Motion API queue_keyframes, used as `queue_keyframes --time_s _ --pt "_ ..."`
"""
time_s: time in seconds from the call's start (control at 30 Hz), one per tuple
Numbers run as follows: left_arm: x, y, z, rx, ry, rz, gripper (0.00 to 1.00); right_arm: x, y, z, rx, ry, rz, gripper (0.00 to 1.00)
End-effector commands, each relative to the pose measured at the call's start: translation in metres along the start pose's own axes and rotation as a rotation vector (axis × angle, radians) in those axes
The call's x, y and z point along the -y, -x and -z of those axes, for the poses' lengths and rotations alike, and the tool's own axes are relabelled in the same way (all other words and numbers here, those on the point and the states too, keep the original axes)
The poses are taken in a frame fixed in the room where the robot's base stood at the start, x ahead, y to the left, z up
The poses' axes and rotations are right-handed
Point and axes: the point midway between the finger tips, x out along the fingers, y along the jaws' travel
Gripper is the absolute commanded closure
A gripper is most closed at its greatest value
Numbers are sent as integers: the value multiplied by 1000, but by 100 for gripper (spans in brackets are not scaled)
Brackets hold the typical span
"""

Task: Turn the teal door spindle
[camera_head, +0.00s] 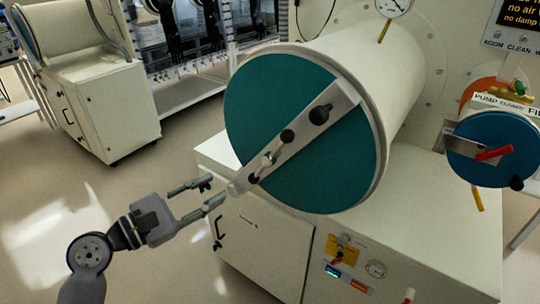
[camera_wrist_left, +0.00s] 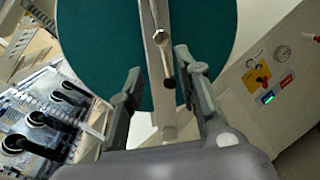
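The large round teal door (camera_head: 255,104) closes the end of a white cylinder, with a pale metal bar running diagonally across it. On the bar sits the spindle, a short metal cross handle (camera_head: 268,160) with a black knob at each end. In the left wrist view the spindle handle (camera_wrist_left: 165,55) shows as a thin rod with a black knob. My left gripper (camera_head: 211,190) is open and empty, just left of the bar's lower end. In the wrist view its fingers (camera_wrist_left: 160,60) stand apart on either side of the bar. My right gripper is not in view.
A smaller blue round door (camera_head: 492,148) with a red handle stands at the right. Below the cylinder is a white cabinet (camera_head: 262,240) with a yellow-plated switch (camera_head: 342,250) and gauge. Another white cabinet (camera_head: 105,100) stands at the back left. The floor at left is clear.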

Motion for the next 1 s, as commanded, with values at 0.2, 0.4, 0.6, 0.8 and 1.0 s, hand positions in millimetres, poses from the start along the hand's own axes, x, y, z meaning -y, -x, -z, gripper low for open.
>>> queue_keyframes --time_s 0.2,0.4,0.6,0.8,1.0 --pt "-2 -42 -3 2 0 -2 69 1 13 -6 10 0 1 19" --pt "-2 -87 -3 1 0 -2 69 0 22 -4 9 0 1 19" --pt "-2 -128 -1 -1 -2 -2 69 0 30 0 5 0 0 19" --pt "-1 -155 0 -2 -3 -2 69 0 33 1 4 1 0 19" --pt "-1 -165 1 -4 -3 -2 69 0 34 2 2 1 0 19"
